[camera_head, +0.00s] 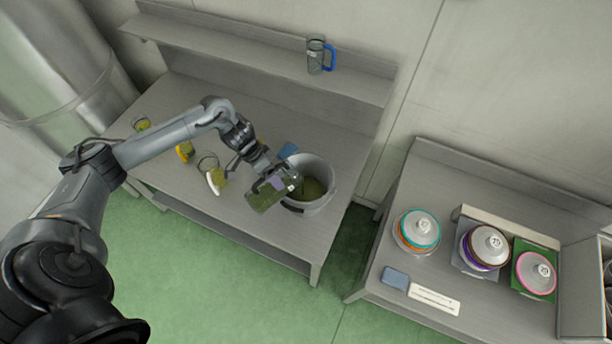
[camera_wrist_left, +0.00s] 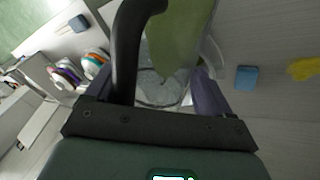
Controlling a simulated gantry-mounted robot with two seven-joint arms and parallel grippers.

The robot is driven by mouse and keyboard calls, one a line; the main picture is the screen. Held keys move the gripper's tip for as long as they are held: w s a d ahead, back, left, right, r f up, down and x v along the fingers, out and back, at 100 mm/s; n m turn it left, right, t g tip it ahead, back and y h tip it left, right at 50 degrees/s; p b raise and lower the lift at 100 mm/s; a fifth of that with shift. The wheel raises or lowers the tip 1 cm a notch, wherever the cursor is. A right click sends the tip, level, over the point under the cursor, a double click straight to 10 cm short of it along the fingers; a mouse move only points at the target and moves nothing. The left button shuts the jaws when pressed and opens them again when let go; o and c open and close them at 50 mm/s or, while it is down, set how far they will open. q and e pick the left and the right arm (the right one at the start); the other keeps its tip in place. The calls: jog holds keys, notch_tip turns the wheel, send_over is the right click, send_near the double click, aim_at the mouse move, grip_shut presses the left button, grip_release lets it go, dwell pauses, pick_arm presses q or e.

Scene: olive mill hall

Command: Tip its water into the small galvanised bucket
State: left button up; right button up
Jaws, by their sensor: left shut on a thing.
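My left gripper (camera_head: 276,182) is shut on a clear jug (camera_head: 262,198) with murky green liquid in it. The jug is tilted over at the small galvanised bucket (camera_head: 328,178), beside and partly over its left rim. The bucket stands upright at the table's right end, and olive-green liquid shows inside it. In the left wrist view, the green liquid (camera_wrist_left: 178,40) fills much of the jug, and a black curved handle (camera_wrist_left: 127,50) passes between the fingers. I cannot tell whether a stream is falling. My right gripper is not in view.
Jugs with a white handle (camera_head: 215,181) and a yellow handle (camera_head: 184,151) stand left on the table. A blue-handled jug (camera_head: 316,57) is on the shelf. A blue sponge-like block (camera_head: 288,150) lies behind the bucket. Lidded containers (camera_head: 417,229) stand on the right table.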

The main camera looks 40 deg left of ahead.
pick_arm(q)
jog(key=shift+w+d, duration=0.1)
jog(key=shift+w, duration=0.05)
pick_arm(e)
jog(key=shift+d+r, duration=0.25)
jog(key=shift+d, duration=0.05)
pick_arm(q)
jog(key=shift+w+g+p, duration=0.3)
jog(key=shift+w+p, duration=0.05)
jog(key=shift+p, duration=0.15)
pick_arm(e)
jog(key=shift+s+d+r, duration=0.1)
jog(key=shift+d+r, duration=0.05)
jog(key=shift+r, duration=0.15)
